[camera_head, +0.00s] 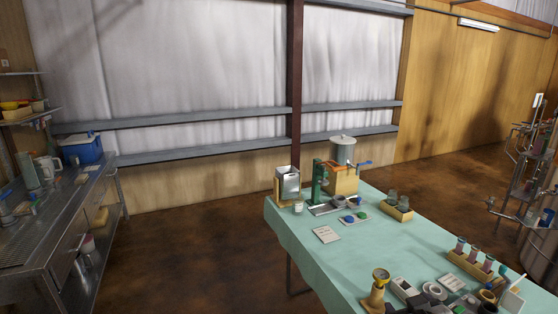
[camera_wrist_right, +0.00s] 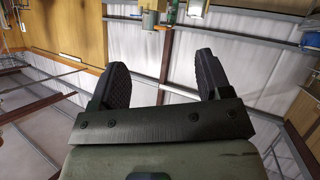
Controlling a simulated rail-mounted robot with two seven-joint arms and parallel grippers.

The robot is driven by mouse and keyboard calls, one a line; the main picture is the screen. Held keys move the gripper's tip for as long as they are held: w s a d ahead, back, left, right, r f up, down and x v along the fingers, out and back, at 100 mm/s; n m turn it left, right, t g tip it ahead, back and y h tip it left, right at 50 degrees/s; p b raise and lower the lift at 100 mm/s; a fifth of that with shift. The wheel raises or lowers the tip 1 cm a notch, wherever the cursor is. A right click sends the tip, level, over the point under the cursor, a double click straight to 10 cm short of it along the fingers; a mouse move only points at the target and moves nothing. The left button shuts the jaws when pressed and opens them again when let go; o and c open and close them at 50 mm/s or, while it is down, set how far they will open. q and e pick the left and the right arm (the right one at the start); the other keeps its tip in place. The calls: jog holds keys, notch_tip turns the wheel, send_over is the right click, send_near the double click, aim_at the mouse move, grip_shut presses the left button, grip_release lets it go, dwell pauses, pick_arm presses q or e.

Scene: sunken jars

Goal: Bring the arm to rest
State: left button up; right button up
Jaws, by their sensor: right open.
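My right gripper (camera_head: 428,300) shows as a dark shape at the bottom edge of the head view, over the near part of the cloth-covered table (camera_head: 355,262). In the right wrist view, the two dark ribbed fingers of this gripper (camera_wrist_right: 162,66) stand wide apart with nothing between them. My left gripper is in neither view.
Small jars (camera_head: 393,197) sit in a wooden holder on the table; several tubes stand in a rack (camera_head: 472,264) at right. A green press (camera_head: 318,183) and grey canister (camera_head: 342,150) stand at the back. A metal bench (camera_head: 70,195) stands left, with open floor between.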

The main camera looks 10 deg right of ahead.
jog(key=s+a+f+n+g+y, duration=0.15)
jog(key=s+a+f+g, duration=0.4)
jog(key=s+f, duration=0.9)
jog(key=s+a+f+n+g+y, duration=0.1)
jog(key=s+a+f+g+y, duration=0.2)
jog(key=s+a+f, duration=0.9)
jog(key=w+d+r+p+v, duration=0.1)
jog(key=w+p+v, duration=0.2)
jog(key=p+v, duration=1.4)
jog(key=w+d+r+p+v, duration=0.1)
jog(key=w+p+v, duration=0.3)
jog(key=p+v, duration=1.4)
jog(key=shift+p, duration=1.25)
jog(key=shift+d+r, duration=0.1)
jog(key=shift+d, duration=0.05)
